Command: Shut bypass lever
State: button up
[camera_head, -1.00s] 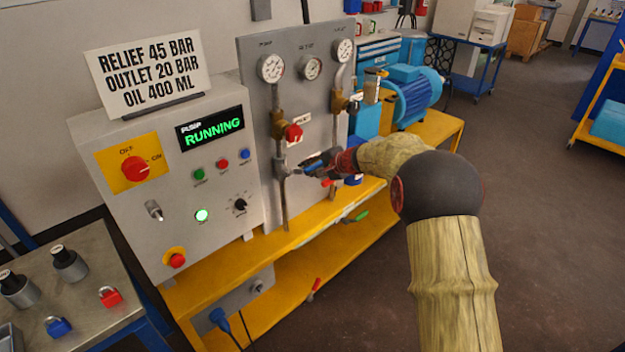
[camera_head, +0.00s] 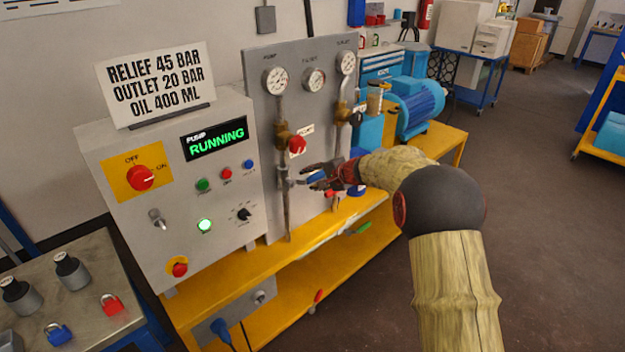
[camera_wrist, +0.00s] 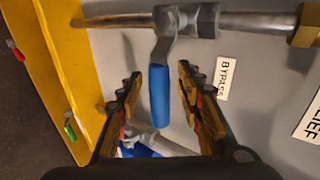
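The bypass lever has a blue handle (camera_wrist: 160,97) on a grey metal arm, joined to a valve on a pipe (camera_wrist: 250,22). In the wrist view the handle lies crosswise to the pipe. A BYPASS label (camera_wrist: 223,78) is beside it. My gripper (camera_wrist: 160,80) is open, with one finger on each side of the handle and a visible gap on both sides. In the head view my gripper (camera_head: 306,178) is spread in front of the lower left pipe (camera_head: 285,190) on the panel. The handle is hard to make out there.
A red knob (camera_head: 298,145) sits above my gripper, below the gauges (camera_head: 277,81). The control box (camera_head: 180,190) reads RUNNING and stands to the left. The yellow bench (camera_head: 250,268) runs below. Another blue part (camera_wrist: 140,150) shows low in the wrist view.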

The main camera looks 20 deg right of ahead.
jog(key=shift+s, duration=0.1)
jog(key=v, duration=1.2)
jog(key=s+a+f+n+g, duration=0.1)
jog(key=s+a+f+g, duration=0.1)
jog(key=s+f, duration=0.35)
jog(key=s+a+r+n+g+h, duration=0.1)
jog(key=s+a+n+g, duration=0.15)
jog(key=s, duration=0.65)
jog(key=s+a+n+g, duration=0.2)
jog(key=s+n, duration=0.1)
jog(key=s, duration=0.7)
jog(key=s+a+r+n+t+h+p, duration=0.1)
jog(key=s+r, duration=0.4)
jog(key=s, duration=0.5)
jog(key=s+a+r+n+t+h+p, duration=0.1)
jog(key=s+r+n, duration=0.4)
jog(key=s, duration=0.5)
jog(key=shift+a+h+p, duration=0.4)
jog(key=shift+a+h, duration=0.4)
jog(key=shift+h, duration=0.1)
